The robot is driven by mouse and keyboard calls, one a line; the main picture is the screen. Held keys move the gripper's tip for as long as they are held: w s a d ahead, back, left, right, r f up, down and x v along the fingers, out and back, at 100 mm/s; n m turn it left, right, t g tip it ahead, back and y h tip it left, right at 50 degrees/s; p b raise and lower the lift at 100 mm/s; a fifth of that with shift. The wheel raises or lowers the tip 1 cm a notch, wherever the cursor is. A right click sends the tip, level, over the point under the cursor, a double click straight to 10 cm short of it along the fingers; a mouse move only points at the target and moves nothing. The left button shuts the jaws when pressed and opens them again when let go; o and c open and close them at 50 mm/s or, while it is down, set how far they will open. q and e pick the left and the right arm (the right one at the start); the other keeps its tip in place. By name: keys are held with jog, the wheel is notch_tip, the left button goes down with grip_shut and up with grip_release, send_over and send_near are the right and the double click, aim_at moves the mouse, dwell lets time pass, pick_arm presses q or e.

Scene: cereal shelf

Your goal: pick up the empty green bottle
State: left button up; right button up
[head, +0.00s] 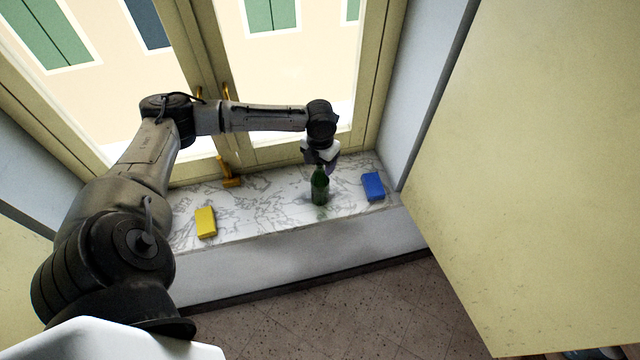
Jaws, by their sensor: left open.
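The green bottle (319,190) stands upright on the marble window sill (265,205), right of the middle. My left gripper (325,165) points down at the bottle's top, with its arm reaching in from the left. The jaws are open and overlap the bottle's neck in the picture. I cannot tell whether the fingers are around the neck or just behind it. Whether the bottle is empty does not show. My right gripper is not in view.
A yellow block (206,222) lies on the sill to the left, and a blue block (373,186) to the right of the bottle. A large pale yellow panel (530,180) fills the right side.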

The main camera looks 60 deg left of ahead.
pick_arm(q)
jog(key=shift+f, duration=0.4)
grip_shut()
dwell(0.4)
